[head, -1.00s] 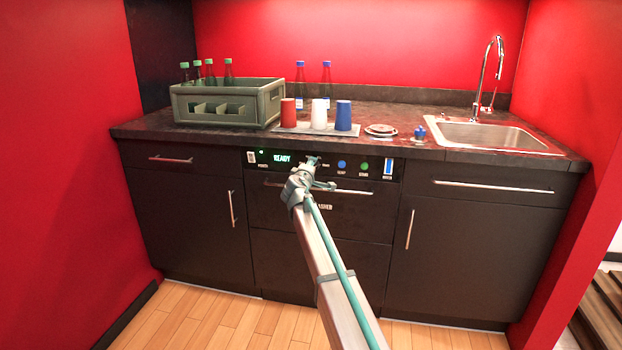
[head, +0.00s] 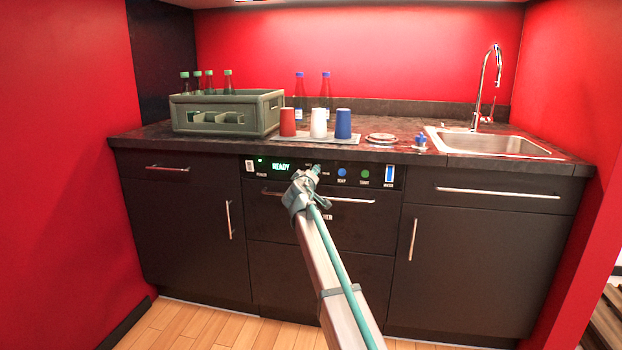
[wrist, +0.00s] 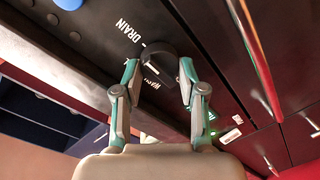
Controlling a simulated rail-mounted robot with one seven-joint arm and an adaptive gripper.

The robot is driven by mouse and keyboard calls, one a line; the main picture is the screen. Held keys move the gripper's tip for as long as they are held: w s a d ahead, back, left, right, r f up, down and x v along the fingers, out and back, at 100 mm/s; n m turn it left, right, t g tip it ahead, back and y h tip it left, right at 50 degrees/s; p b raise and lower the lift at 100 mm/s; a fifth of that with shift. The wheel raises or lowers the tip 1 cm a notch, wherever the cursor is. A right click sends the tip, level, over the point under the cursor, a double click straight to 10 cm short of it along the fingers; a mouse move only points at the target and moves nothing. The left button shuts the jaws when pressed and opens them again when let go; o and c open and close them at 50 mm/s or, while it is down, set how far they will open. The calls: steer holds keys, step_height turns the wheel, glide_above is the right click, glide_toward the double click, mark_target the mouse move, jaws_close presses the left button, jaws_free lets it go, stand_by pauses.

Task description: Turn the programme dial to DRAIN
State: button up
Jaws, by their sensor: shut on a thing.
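The programme dial (wrist: 165,58) is a dark round knob with a white mark, on the black front panel in the wrist view. The word DRAIN (wrist: 128,36) is printed beside it, with a small white tick near the dial's edge. Another label (wrist: 155,90), partly hidden and starting "WA", is on the dial's near side. My gripper (wrist: 158,65) is shut on the dial, one finger on each side. In the head view my gripper (head: 313,171) is at the panel and hides the dial. I cannot tell exactly where the white mark points.
A blue button (head: 342,172) and a green button (head: 365,174) are right of my gripper. A handle bar (head: 350,200) runs below the panel. Cups, a bottle crate (head: 225,131) and a sink (head: 490,143) are on the counter above.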

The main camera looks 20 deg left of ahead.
steer(key=o, duration=1.1)
steer(key=shift+o, duration=0.2)
steer(key=v, duration=1.2)
steer(key=shift+d, duration=0.15)
